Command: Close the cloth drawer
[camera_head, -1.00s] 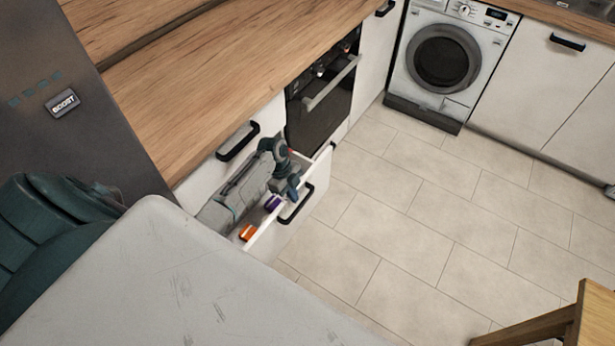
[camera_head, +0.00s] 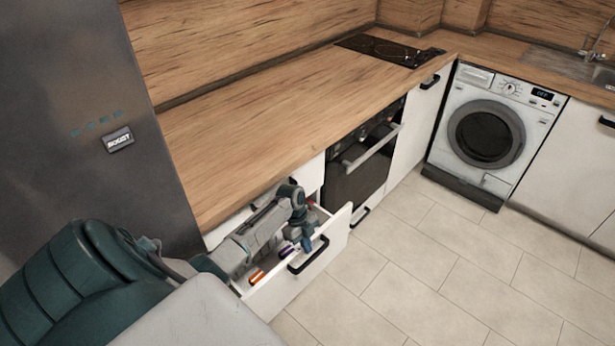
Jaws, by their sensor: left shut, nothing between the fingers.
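The drawer (camera_head: 338,232) stands pulled out from the white cabinet under the worktop, to the left of the oven. Its white front has a black bar handle (camera_head: 308,256). An orange item (camera_head: 256,276) and a purple item (camera_head: 285,248) lie inside; whether either is cloth I cannot tell. My left arm reaches in from the left, over the open drawer. My left gripper (camera_head: 306,244) is shut and empty, pointing down just behind the drawer front, on its inner side. Whether it touches the front is unclear. My right gripper is not in view.
A dark fridge (camera_head: 95,110) stands at the left. The wooden worktop (camera_head: 270,125) runs above the drawer. An oven (camera_head: 365,160) is just right of the drawer, and a washing machine (camera_head: 486,135) farther right. The tiled floor (camera_head: 440,275) before the drawer is clear.

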